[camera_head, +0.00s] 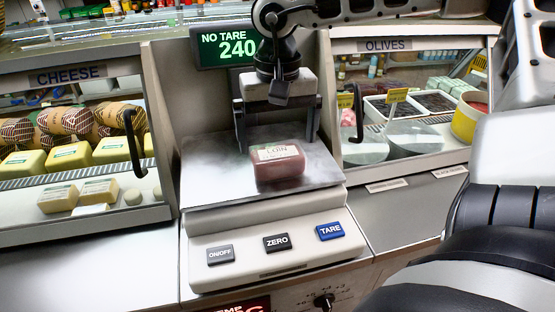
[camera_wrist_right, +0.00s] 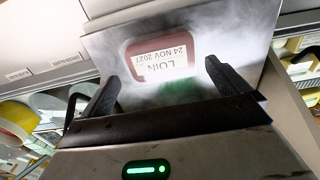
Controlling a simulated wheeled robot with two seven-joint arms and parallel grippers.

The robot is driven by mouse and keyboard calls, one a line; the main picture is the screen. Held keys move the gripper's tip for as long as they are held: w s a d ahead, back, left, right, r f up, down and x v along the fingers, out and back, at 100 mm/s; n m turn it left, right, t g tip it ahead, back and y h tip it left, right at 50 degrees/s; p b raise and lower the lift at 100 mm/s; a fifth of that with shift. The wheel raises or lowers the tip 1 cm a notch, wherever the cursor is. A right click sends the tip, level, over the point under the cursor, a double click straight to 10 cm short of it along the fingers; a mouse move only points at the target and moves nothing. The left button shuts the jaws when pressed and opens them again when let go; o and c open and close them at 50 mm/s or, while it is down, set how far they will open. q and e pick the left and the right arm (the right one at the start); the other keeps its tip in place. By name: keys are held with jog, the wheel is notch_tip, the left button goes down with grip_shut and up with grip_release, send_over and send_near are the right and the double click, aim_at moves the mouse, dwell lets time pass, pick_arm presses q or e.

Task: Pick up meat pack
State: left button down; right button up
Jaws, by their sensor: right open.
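The meat pack (camera_head: 277,166) is a small red pack with a white label. It lies on the steel pan (camera_head: 215,173) of the scale, and the display above reads 240. My right gripper (camera_head: 278,145) hangs over the pan, behind and above the pack, with its fingers apart. In the right wrist view the pack (camera_wrist_right: 160,58) lies ahead of the open fingers (camera_wrist_right: 160,80), roughly centred between them and not visibly gripped. Its label reads "LOIN". My left gripper is not seen in either view.
A cheese case (camera_head: 75,190) stands left of the scale and an olives case (camera_head: 400,150) stands right. The scale's front carries ON/OFF, ZERO and TARE buttons (camera_head: 330,231). The display (camera_head: 224,46) rises behind the pan, close to my right arm.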

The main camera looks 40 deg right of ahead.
aim_at(277, 151)
jog(key=f, duration=0.4)
jog(key=shift+s+a+f+p, duration=0.2)
jog(key=shift+f+p, duration=0.15)
jog(key=shift+f, duration=0.05)
jog(key=c, duration=1)
jog(key=shift+r, duration=0.15)
jog(key=shift+r, duration=0.2)
notch_tip(277, 151, up, 2)
jog(key=shift+w+r, duration=0.1)
jog(key=s+a+r, duration=0.1)
jog(key=a+r, duration=0.2)
jog(key=a, duration=0.1)
jog(key=s+a+r+b, duration=0.1)
jog(key=s+a+r, duration=0.1)
jog(key=a, duration=0.3)
jog(key=s+a+r+b, duration=0.1)
jog(key=s+a+r, duration=0.1)
jog(key=a+r, duration=0.2)
jog(key=shift+a+r, duration=0.15)
jog(key=shift+r, duration=0.45)
